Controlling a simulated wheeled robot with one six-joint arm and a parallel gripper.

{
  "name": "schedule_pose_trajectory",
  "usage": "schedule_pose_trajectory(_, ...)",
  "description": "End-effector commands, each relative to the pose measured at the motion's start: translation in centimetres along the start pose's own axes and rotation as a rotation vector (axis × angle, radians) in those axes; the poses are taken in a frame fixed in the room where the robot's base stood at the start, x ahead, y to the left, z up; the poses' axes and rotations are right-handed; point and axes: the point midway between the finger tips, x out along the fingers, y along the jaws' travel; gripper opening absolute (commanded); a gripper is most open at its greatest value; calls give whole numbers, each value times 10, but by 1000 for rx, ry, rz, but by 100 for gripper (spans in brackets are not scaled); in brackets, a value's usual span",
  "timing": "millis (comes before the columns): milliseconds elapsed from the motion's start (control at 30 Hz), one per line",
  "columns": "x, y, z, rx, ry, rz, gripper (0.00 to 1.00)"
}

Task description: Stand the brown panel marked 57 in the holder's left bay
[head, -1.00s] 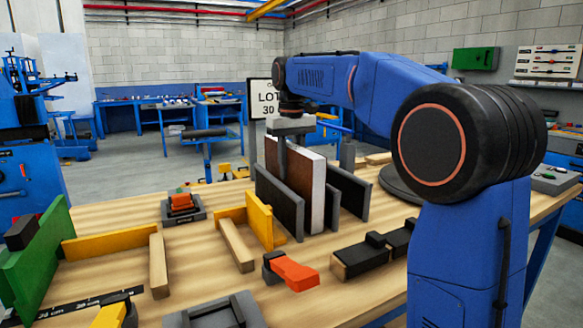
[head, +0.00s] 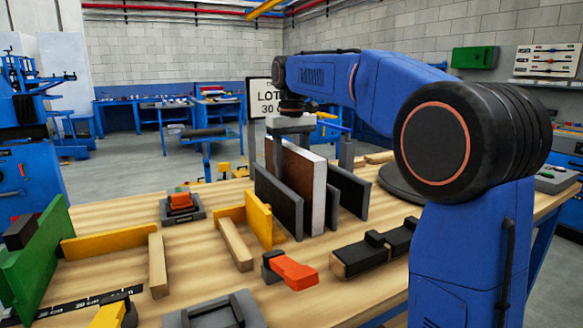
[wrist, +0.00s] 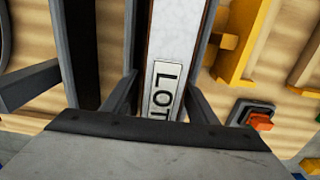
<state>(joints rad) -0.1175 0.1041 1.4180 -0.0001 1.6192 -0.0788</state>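The brown panel (head: 318,185) stands upright between grey plates of the holder (head: 288,203) in the head view. Its brown face is turned left and its pale edge faces me. In the wrist view the pale panel surface (wrist: 168,50) carries a label of which "LOT" shows. The number 57 is not readable. My gripper (head: 300,150) is above the holder, with its fingers down on either side of the panel. In the wrist view my gripper (wrist: 163,78) looks slightly open, with narrow gaps beside the panel.
A yellow plate (head: 258,220) stands just left of the holder. A red-topped block (head: 182,207), an orange clamp (head: 293,271) and a black fixture (head: 362,255) lie around it. A green bracket (head: 38,260) is at the far left.

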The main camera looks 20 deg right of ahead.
Motion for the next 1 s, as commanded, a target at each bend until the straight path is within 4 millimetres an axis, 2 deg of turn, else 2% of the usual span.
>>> schedule_pose_trajectory(233,-12,0,-1,0,1,0,53)
schedule_pose_trajectory(700,-96,0,-1,0,2,0,53)
schedule_pose_trajectory(1000,-119,0,0,0,0,0,53)
